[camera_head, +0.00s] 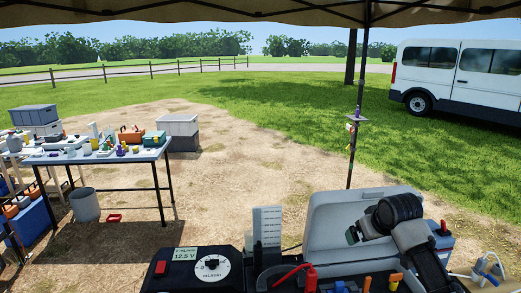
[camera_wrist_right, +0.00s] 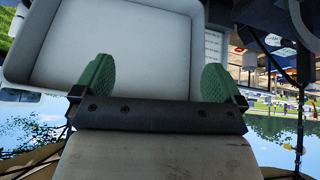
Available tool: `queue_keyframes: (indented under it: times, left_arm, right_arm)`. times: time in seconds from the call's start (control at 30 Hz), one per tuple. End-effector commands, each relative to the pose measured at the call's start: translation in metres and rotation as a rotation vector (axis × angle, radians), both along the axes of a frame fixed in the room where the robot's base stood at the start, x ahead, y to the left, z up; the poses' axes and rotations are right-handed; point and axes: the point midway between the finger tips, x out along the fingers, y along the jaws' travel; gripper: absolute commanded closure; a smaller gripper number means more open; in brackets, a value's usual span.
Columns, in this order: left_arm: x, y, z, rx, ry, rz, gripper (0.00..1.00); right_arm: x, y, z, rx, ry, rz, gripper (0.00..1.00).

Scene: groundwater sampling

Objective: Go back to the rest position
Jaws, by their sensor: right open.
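My right arm (camera_head: 405,228) comes in from the lower right in the head view. Its gripper (camera_head: 353,234) points left in front of the open lid of a light grey case (camera_head: 335,215). In the right wrist view my right gripper (camera_wrist_right: 156,80) has its two green finger pads wide apart, with nothing between them. The pale inner face of what looks like the case lid (camera_wrist_right: 120,45) shows behind them. I cannot tell whether the gripper touches the lid. My left gripper is not in view.
A thin pole (camera_head: 357,120) rises behind the case. A loaded table (camera_head: 100,155) stands left; open dirt lies between.

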Motion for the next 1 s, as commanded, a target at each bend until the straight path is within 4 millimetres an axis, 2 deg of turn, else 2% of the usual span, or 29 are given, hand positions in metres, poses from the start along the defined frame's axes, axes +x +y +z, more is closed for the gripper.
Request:
queue_keyframes:
  times: [0.03, 0.1, 0.17, 0.2, 0.3, 0.4, 0.5, 0.6, 0.8, 1.0]
  left_arm:
    - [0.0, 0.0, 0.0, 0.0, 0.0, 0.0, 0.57]
    - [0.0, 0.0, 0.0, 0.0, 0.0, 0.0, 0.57]
    - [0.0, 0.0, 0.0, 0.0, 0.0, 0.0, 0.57]
    - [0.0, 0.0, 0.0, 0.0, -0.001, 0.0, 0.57]
    - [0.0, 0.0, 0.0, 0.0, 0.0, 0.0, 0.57]
    - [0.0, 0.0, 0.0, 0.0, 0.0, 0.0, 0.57]
    - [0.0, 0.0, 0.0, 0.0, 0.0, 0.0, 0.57]
    - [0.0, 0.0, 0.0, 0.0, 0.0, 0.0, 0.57]
    - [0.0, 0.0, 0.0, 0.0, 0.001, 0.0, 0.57]
    - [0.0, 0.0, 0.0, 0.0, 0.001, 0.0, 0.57]
  right_arm:
    - [-0.021, 0.016, -0.034, -0.008, 0.03, 0.024, 0.0]
    - [-0.05, 0.034, -0.07, -0.019, 0.059, 0.047, 0.0]
    - [-0.078, 0.047, -0.096, -0.025, 0.082, 0.064, 0.0]
    - [-0.097, 0.055, -0.113, -0.027, 0.097, 0.072, 0.0]
    - [-0.149, 0.073, -0.147, -0.027, 0.134, 0.087, 0.0]
    - [-0.204, 0.086, -0.17, -0.022, 0.168, 0.087, 0.0]
    - [-0.258, 0.095, -0.184, -0.015, 0.2, 0.076, 0.0]
    - [-0.298, 0.098, -0.188, -0.012, 0.224, 0.059, 0.0]
    - [-0.353, 0.099, -0.186, -0.007, 0.257, 0.026, 0.0]
    - [-0.393, 0.097, -0.18, -0.008, 0.285, -0.008, 0.0]
